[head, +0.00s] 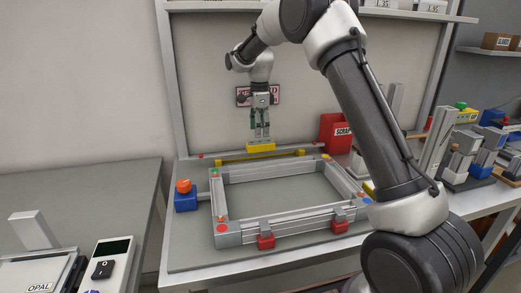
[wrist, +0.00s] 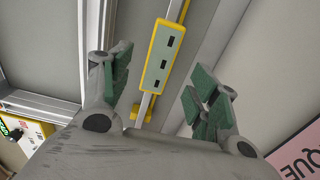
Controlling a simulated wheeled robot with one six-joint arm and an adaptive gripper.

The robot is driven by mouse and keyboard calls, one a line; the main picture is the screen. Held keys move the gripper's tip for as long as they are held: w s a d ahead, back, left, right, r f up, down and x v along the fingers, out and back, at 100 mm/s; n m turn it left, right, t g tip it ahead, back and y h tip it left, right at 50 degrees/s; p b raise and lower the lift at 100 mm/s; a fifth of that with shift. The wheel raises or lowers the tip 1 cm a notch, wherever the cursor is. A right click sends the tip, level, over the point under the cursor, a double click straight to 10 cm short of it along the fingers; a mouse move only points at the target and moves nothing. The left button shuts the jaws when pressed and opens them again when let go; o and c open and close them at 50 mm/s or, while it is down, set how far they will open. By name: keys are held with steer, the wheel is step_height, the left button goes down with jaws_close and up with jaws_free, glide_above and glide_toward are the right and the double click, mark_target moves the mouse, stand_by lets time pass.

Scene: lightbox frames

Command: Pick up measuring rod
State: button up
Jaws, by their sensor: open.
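The measuring rod (head: 260,147) lies along the back of the work table, behind the aluminium frame. It is a thin silver bar with a yellow body and yellow ends. In the wrist view its yellow body with a pale green face (wrist: 163,57) shows ahead between my fingers, and a yellow end piece (wrist: 140,113) shows lower down. My gripper (head: 261,135) points down just above the yellow body. In the wrist view my gripper (wrist: 158,76) is open, with green pads on either side and nothing held. I cannot tell the exact gap to the rod.
The rectangular aluminium frame (head: 283,222) with red clamps lies in front of the rod. A blue block with an orange knob (head: 185,195) stands left of it. A red scrap bin (head: 335,133) stands at the back right. An upright panel (head: 215,75) rises behind.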

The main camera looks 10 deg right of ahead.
mark_target(261, 142)
steer(key=f, duration=0.7)
steer(key=shift+d, duration=0.2)
steer(key=c, duration=1.3)
